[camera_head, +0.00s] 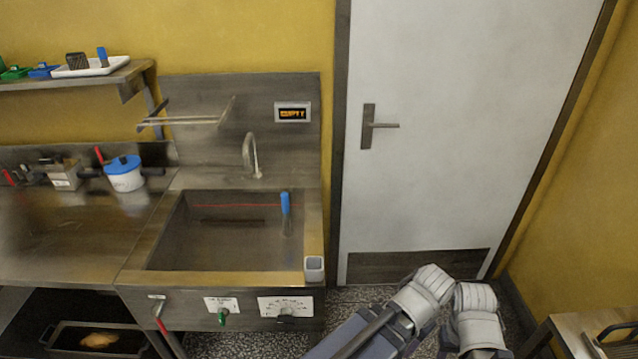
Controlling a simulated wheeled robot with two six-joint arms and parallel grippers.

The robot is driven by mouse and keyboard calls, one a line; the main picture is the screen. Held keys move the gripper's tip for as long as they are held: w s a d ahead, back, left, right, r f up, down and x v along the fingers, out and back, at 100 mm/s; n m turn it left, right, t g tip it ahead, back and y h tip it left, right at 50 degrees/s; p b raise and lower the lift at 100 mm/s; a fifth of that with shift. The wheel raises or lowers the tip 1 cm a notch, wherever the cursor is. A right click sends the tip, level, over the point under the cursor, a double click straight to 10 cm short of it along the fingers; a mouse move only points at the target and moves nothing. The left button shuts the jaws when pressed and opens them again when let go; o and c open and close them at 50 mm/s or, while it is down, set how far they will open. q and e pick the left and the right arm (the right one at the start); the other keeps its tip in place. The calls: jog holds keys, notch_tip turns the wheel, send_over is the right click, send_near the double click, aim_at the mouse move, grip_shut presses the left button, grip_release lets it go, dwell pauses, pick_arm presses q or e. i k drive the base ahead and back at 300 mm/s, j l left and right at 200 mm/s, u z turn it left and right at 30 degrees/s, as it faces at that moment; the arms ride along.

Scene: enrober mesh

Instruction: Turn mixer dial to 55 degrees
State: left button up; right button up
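The mixer dial appears to be the dark knob (285,318) on a white scale plate (285,306) at the right of the sink's front panel. The scale marks are too small to read, so I cannot tell the knob's angle. Grey and white links of my arms show at the bottom, right of the sink and apart from the dial. I see no fingertips of my left or right gripper.
The steel sink (145,266) has a blue-handled tool (285,203) inside and a grey cup (314,268) at its front right corner. A green valve handle (222,319) and red lever (161,327) sit left of the dial. A display (293,113) reads EMPTY.

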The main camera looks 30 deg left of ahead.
aim_at(285, 317)
jog(key=u, duration=1.6)
jog(key=k+j+z, duration=0.3)
jog(key=k, duration=0.2)
jog(key=k+j+z, duration=0.25)
jog(key=k, duration=0.3)
jog(key=j, duration=0.05)
